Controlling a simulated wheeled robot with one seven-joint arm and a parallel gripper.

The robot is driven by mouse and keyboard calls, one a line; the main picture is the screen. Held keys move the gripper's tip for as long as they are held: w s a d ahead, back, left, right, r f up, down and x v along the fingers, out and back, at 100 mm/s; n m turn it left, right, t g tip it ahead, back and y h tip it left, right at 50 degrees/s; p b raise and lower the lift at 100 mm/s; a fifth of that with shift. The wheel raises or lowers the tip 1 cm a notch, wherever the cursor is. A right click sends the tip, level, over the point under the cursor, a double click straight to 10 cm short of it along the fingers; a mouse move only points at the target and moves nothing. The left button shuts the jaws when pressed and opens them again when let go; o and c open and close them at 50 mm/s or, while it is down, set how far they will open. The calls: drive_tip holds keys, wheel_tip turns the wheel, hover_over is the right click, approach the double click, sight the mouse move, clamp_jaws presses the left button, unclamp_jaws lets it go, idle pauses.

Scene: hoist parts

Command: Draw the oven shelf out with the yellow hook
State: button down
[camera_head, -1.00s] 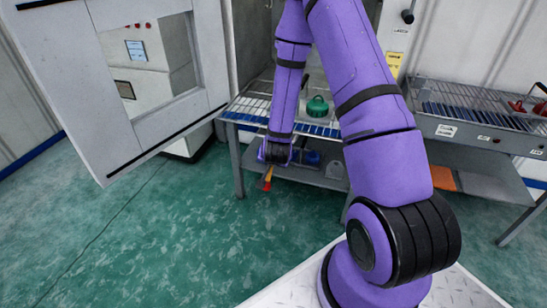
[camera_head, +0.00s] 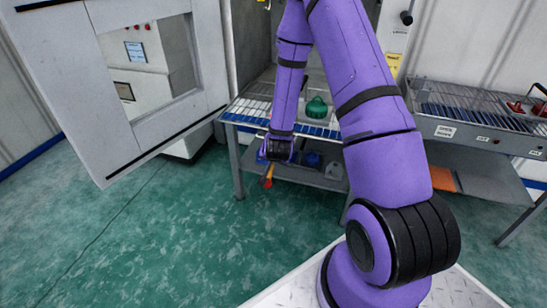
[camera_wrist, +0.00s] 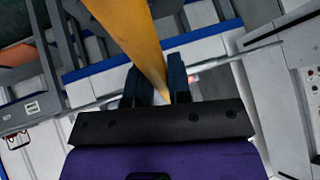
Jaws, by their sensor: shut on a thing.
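My gripper (camera_wrist: 155,88) is shut on the yellow hook (camera_wrist: 138,38), whose bar runs between the fingers and out of the top of the wrist view. In the head view my gripper (camera_head: 275,158) hangs in front of the roller table, and an orange-yellow end of the hook (camera_head: 268,175) shows below it. The oven (camera_head: 252,45) stands open behind the table, partly hidden by my arm. A green lidded thing (camera_head: 317,107) sits behind the rollers at the oven mouth. I cannot clearly make out the oven shelf; the hook appears apart from it.
The oven door (camera_head: 85,95) is swung wide open at left. The roller table (camera_head: 240,120) has blue and white rollers and a lower shelf with a blue thing (camera_head: 313,159). A grey bench (camera_head: 470,125) stands at right. The green floor at left is clear.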

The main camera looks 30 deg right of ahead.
drive_tip(key=shift+r, duration=3.7)
